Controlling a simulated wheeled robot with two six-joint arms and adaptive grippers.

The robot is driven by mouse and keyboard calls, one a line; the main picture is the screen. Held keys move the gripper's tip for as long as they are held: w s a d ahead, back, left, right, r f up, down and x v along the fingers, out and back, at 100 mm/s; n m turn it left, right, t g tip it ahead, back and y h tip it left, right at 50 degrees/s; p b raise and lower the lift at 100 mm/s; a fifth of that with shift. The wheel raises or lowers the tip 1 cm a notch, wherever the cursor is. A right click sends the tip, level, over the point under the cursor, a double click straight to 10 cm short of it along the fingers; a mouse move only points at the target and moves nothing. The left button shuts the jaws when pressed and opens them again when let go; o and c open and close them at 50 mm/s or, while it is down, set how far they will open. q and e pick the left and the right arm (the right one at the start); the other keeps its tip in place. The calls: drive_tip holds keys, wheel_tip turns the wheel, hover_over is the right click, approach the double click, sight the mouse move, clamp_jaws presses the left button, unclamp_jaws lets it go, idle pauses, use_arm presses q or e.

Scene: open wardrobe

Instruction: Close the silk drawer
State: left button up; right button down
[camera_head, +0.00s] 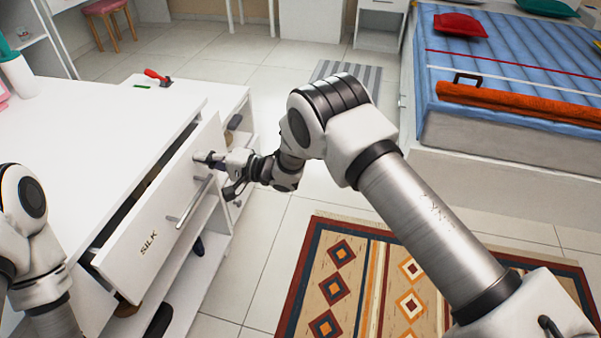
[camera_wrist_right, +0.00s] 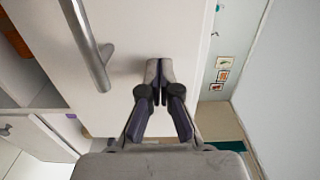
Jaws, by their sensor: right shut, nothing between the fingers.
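The silk drawer (camera_head: 150,239) has a white front lettered SILK and stands partly open from the white cabinet, with a dark gap behind its front. Its metal bar handle (camera_head: 194,203) runs along the front and also shows in the right wrist view (camera_wrist_right: 88,45). My right gripper (camera_head: 199,157) is shut and empty, its fingertips at the far end of the drawer front, beyond the handle. In the right wrist view the closed fingertips (camera_wrist_right: 158,65) are against or very close to the white front (camera_wrist_right: 140,30); contact is hard to confirm. My left arm shows at the left edge, its gripper out of view.
The white cabinet top (camera_head: 100,120) is mostly clear. Open shelves (camera_head: 190,275) with dark shoes lie below the drawer. A red-handled tool (camera_head: 157,76) lies on the lower unit behind. A patterned rug (camera_head: 345,280) and a blue bed (camera_head: 500,70) are to the right.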

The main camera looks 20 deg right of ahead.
sight(187, 153)
drive_tip(key=x, duration=0.4)
drive_tip(key=shift+a, duration=0.2)
use_arm(q)
drive_tip(key=shift+w+d+f, duration=0.25)
drive_tip(key=shift+w, duration=0.05)
use_arm(e)
drive_tip(key=shift+w+r, duration=0.15)
drive_tip(key=shift+r, duration=0.1)
use_arm(q)
drive_tip(key=shift+r, duration=0.15)
